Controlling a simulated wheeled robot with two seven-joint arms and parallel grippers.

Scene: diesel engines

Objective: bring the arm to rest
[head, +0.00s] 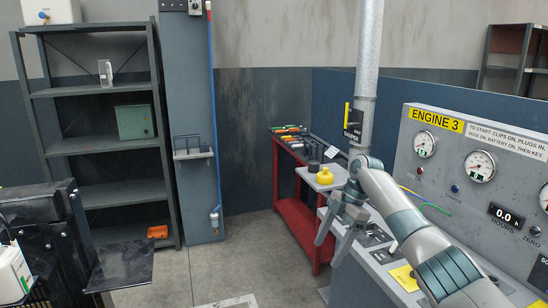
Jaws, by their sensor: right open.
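My right arm (415,235) comes in from the lower right and reaches across the front of the Engine 3 console (455,180). My right gripper (331,248) hangs at its end with its fingers pointing down. The two fingers are spread apart and nothing shows between them. The gripper is in front of the console's left end, with the red cart behind it. I cannot tell whether it touches the console. The arm hides part of the console's desk. My left arm and gripper do not show.
A red cart (297,215) with tools stands behind the gripper. A yellow object (324,176) sits on a small grey ledge. A vertical pipe (368,60) rises behind the wrist. Dark shelves (97,190) and a black machine (50,235) are left.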

